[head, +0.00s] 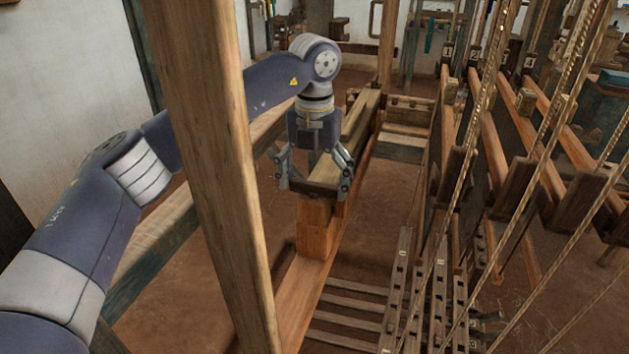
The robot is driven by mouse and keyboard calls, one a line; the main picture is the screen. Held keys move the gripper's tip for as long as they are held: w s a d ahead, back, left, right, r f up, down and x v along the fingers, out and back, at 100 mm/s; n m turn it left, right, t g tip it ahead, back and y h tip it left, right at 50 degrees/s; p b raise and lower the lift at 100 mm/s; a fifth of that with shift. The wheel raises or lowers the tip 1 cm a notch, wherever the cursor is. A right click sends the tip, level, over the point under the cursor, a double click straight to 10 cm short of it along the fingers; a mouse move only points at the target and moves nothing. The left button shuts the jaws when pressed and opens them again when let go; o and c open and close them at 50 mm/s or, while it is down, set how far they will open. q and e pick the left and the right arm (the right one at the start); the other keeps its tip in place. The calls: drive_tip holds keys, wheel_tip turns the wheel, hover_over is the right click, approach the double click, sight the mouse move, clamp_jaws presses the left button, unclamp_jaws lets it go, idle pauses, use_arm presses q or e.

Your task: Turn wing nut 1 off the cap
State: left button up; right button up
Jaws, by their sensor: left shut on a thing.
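My left gripper (314,181) points down over the end of a wooden beam on a post. Its fingers are spread wide and shut on a flat wooden piece (326,171), which looks like the cap. One finger is on each side of it. The cap sits on top of a short, lighter wooden post (315,228). I cannot make out wing nut 1; it is too small or hidden under my gripper. My right gripper is not in the view.
An upright wooden post (212,170) stands in front of my left arm. Ropes, hanging shafts and slotted dark bars (437,300) fill the right side. Slatted treadles (350,308) lie low in the middle. Bare floor (385,215) shows right of the beam.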

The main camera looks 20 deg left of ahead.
sight(315, 183)
use_arm(q)
drive_tip(key=shift+f, duration=0.1)
drive_tip(key=o, duration=0.9)
wheel_tip(315, 183, up, 12)
drive_tip(key=shift+r, duration=0.1)
